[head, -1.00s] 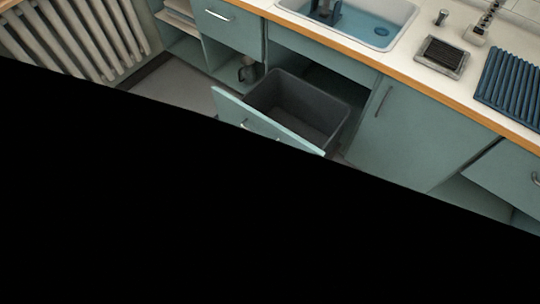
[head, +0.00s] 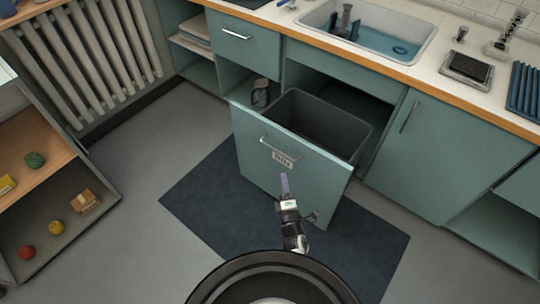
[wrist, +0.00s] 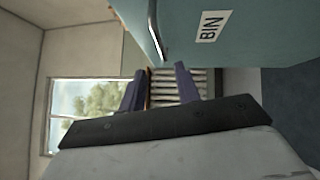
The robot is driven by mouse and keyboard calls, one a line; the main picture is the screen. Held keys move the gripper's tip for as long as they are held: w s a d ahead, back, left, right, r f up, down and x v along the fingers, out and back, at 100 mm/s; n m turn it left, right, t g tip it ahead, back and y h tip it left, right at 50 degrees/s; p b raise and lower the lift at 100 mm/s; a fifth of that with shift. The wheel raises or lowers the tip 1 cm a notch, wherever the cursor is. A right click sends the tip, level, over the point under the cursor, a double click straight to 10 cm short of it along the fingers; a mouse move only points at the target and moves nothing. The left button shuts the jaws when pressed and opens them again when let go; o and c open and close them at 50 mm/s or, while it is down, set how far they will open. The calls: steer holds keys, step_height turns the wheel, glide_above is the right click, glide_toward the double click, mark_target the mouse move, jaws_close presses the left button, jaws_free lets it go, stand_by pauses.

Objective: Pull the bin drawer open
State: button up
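The bin drawer (head: 290,165) is pulled out from the teal cabinet under the sink, with its dark grey bin (head: 320,122) showing inside. Its front carries a metal bar handle (head: 279,150) and a label, which reads BIN in the wrist view. My gripper (head: 285,184) is in front of the drawer front, below the handle and apart from it. In the wrist view the two purple fingers (wrist: 158,88) stand apart with nothing between them. The drawer front (wrist: 225,50) and the handle (wrist: 157,30) lie beyond and to the side of the fingertips there.
A dark mat (head: 200,205) lies on the floor under the drawer. The counter (head: 430,78) holds a sink. Grey floor is clear around the mat.

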mark_target(280, 152)
steer(key=b+x, duration=0.2)
steer(key=x, duration=1)
steer(key=shift+w+a+b, duration=0.1)
steer(key=shift+w+b, duration=0.15)
steer(key=shift+b, duration=0.1)
jaws_close()
